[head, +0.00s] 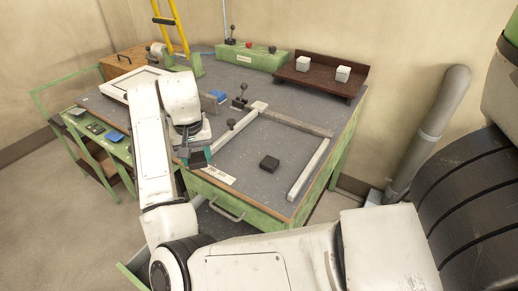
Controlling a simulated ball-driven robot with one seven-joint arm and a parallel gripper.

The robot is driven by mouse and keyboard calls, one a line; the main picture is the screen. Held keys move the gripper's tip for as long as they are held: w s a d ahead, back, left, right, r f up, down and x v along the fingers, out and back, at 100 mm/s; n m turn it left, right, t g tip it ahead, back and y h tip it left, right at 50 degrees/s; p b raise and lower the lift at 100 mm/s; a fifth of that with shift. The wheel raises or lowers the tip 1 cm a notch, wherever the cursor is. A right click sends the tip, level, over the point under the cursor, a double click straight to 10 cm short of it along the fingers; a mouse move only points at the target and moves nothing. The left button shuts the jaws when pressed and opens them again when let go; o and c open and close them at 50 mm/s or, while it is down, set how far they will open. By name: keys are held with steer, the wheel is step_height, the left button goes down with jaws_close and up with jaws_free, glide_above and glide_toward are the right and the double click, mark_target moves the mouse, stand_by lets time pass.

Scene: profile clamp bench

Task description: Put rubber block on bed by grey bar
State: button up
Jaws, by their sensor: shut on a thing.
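My gripper (196,157), with teal fingers, is over the near left part of the bench bed (238,160). It is shut on a dark block (197,160), which looks like a rubber block and is partly hidden by the fingers. I cannot tell whether this block touches the bed.
A lever clamp (240,97) and a blue block (218,96) stand behind the bars. A dark shelf (318,80) with two white blocks and a green control box (252,57) are at the back. A white frame (130,84) lies left. The bed between the bars is mostly clear.

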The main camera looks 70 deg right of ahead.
steer(key=s+d+r+m+g, duration=0.1)
steer(key=s+d+r+m, duration=0.1)
steer(key=s+m, duration=0.35)
steer(key=s+d+r+m, duration=0.1)
steer(key=s+d+m, duration=0.25)
steer(key=s, duration=0.35)
steer(key=b, duration=0.2)
glide_above(245, 155)
steer(key=a, duration=0.1)
steer(key=shift+m, duration=0.4)
step_height(245, 155, down, 9)
steer(key=shift+s+r, duration=0.1)
steer(key=shift+s, duration=0.05)
steer(key=shift+d+f, duration=0.3)
steer(key=shift+f, duration=1.75)
steer(key=shift+f, duration=0.2)
steer(key=o, duration=1)
steer(key=shift+o, duration=0.2)
